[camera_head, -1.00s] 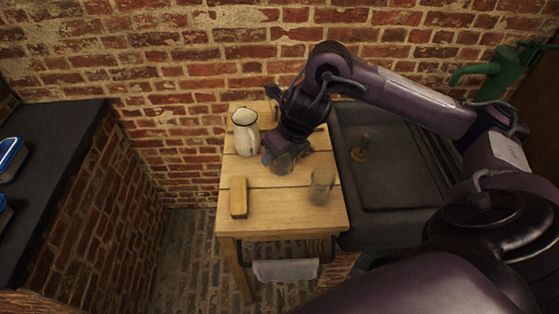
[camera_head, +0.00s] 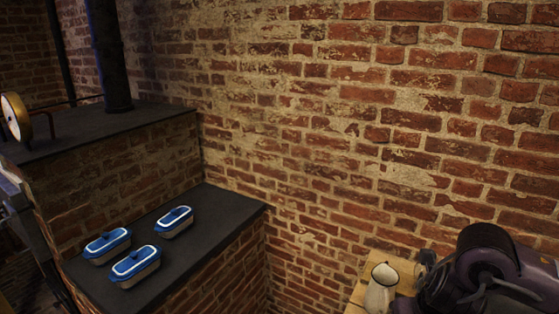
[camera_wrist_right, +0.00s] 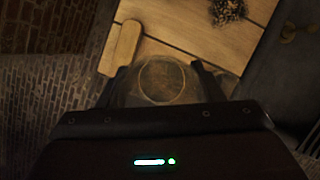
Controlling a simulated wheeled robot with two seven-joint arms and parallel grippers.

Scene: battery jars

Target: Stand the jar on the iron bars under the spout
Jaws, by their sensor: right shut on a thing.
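In the right wrist view a round, see-through jar (camera_wrist_right: 162,82) with a pale rim sits between the fingers of my right gripper (camera_wrist_right: 158,76). The gripper is shut on it, one finger on each side. I look down into the jar, and I cannot tell if its base touches the table. In the head view only part of my right arm shows at the lower right edge, and the gripper is out of frame. My left gripper is not in view.
The wooden table (camera_wrist_right: 182,72) bears a wooden block (camera_wrist_right: 120,47) and a dark speckled thing (camera_wrist_right: 228,10). A dark sink (camera_wrist_right: 285,75) lies to its right. The head view shows a white pitcher (camera_head: 380,290) and blue-lidded tubs (camera_head: 135,265) on a dark counter (camera_head: 218,212).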

